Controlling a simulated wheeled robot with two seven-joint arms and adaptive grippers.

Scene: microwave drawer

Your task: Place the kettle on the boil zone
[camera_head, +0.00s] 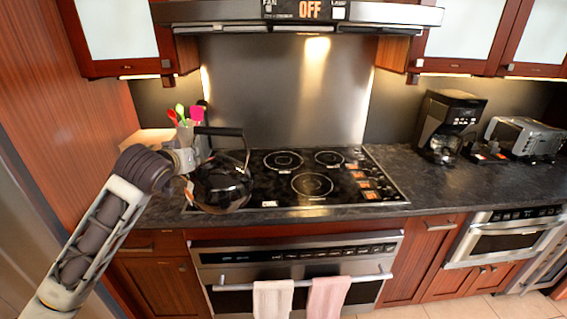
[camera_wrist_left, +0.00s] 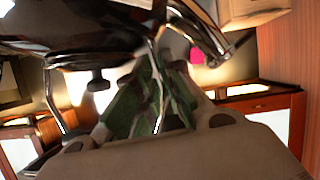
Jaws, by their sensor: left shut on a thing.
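The black glossy kettle (camera_head: 222,188) is over the front left part of the black cooktop (camera_head: 330,203), its dark handle arching above it. My left gripper (camera_head: 190,160) comes from the left and is shut on the kettle at its left side. In the left wrist view the kettle (camera_wrist_left: 85,35) fills the top, and a thin metal strut runs between the fingers (camera_wrist_left: 155,95). The cooktop shows three ringed burners; the area under the kettle is hidden. A small white label (camera_head: 269,204) sits at the front edge, too small to read. I cannot tell whether the kettle touches the cooktop.
A holder with colourful utensils (camera_head: 184,128) stands behind the gripper at the left. The range hood (camera_head: 300,13) hangs above. The right side of the cooktop is clear.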

